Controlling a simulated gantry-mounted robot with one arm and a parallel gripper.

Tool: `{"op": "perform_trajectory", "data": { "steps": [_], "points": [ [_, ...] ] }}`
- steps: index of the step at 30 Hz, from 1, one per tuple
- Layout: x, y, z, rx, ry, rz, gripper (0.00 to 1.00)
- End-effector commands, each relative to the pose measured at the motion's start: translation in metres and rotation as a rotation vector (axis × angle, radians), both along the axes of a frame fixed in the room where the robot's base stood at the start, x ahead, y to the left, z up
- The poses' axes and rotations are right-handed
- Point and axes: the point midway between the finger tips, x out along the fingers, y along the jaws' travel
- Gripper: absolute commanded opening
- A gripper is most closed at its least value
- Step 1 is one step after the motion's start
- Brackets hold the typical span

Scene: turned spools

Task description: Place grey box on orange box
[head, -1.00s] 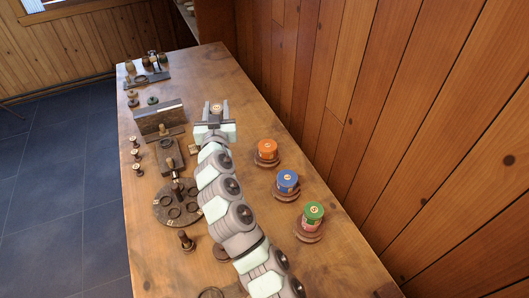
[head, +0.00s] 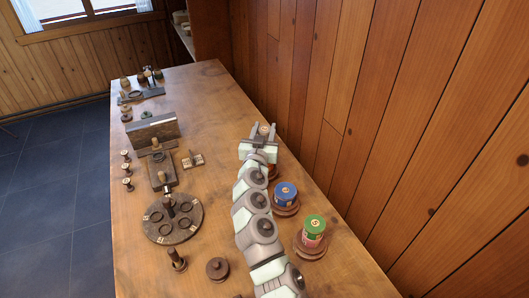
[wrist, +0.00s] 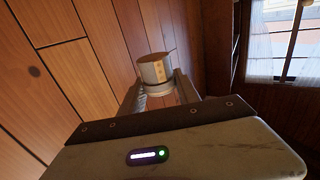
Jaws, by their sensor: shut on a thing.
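The grey box (wrist: 155,70), a short round tin with a pale grey side and a tan patch, is held upright between the fingers of my gripper (wrist: 160,92) in the wrist view. In the head view my gripper (head: 263,132) is shut on it, and the box top (head: 264,129) shows between the fingertips. The orange box (head: 273,171) is mostly hidden behind my gripper and wrist; only a sliver of it shows at their right side. The gap between the grey box and the orange box cannot be told.
A blue box (head: 285,194) and a green box (head: 314,228) stand on round wooden bases near the panelled wall, right of my arm. A disc with rings (head: 173,222), a wooden block (head: 160,170) and an upright board (head: 152,130) stand left.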

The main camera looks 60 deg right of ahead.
Motion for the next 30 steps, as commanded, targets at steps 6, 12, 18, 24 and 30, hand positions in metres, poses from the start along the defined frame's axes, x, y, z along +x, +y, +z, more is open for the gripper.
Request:
{"op": "perform_trajectory", "data": {
  "steps": [6, 12, 18, 24, 30],
  "points": [
    [0.0, -0.001, -0.036, 0.0, 0.001, -0.001, 0.0],
    [0.0, 0.0, -0.057, 0.0, 0.001, 0.0, 0.0],
    [0.0, 0.0, -0.081, 0.0, -0.001, -0.001, 0.0],
    [0.0, 0.0, -0.08, 0.0, -0.002, -0.001, 0.0],
    [0.0, 0.0, -0.084, 0.0, -0.002, 0.0, 0.0]
  ]
}}
